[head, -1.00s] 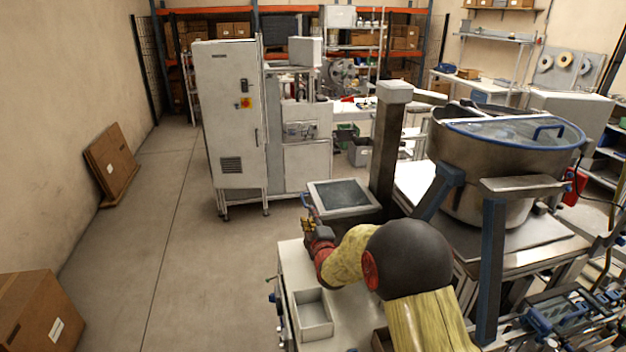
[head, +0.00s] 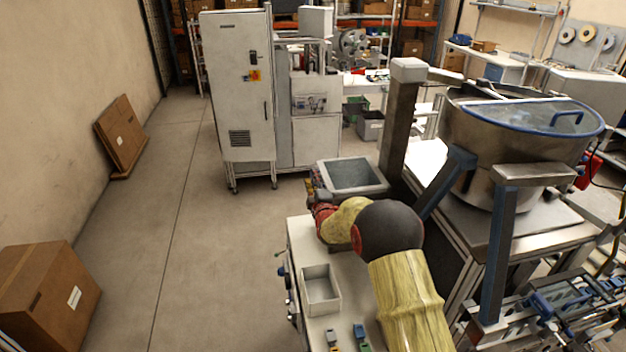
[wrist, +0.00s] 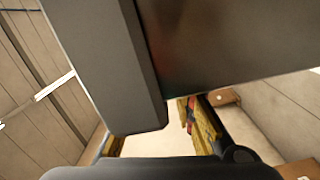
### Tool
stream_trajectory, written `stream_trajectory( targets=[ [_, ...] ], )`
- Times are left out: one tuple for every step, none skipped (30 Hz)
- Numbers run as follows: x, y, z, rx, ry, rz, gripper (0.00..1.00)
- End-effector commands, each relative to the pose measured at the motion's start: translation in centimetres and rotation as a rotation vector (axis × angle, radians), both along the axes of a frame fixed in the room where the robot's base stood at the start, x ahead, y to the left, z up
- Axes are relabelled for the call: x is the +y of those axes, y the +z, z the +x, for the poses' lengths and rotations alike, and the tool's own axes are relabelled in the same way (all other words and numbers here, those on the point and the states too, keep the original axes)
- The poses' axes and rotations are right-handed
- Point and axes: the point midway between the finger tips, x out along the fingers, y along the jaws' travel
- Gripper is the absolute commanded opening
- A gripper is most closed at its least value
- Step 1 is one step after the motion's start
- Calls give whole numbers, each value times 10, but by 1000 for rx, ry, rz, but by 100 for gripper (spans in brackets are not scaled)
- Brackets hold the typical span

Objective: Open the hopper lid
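The small hopper (head: 384,186) stands past the far end of the bench. It shows a pale square rim around a recessed grey inside, and I cannot make out a lid over it. My gripper (head: 314,190) is at its left side, partly hidden behind my arm. In the wrist view my gripper (wrist: 157,142) has its yellow-padded fingers apart, with no handle visible between them. A large grey edge and a dark panel fill the upper wrist view, very close; I cannot tell whether they touch my gripper.
A small grey tray (head: 321,290) lies on the bench. A white cabinet (head: 238,105) stands beyond. The left floor is open, with cardboard boxes (head: 50,290).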

Motion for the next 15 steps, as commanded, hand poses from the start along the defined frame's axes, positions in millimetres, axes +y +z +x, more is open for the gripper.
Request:
stream_trajectory(
  targets=[
    [0,-1,1,1,0,0,26],
    [0,-1,1,1,0,0,26],
    [0,-1,2,1,0,0,26],
    [0,-1,2,1,0,0,26],
    [0,-1,2,1,0,0,26],
    [0,0,2,1,0,0,26],
    [0,0,2,1,0,0,26],
    [0,0,2,1,0,0,26],
    [0,0,1,1,0,0,25],
    [0,0,1,1,0,0,24],
    [0,0,1,1,0,0,22],
    [0,0,1,1,0,0,20],
    [0,0,1,1,0,0,18],
    [0,0,1,1,0,0,16],
    [0,0,1,1,0,0,14]
  ],
)
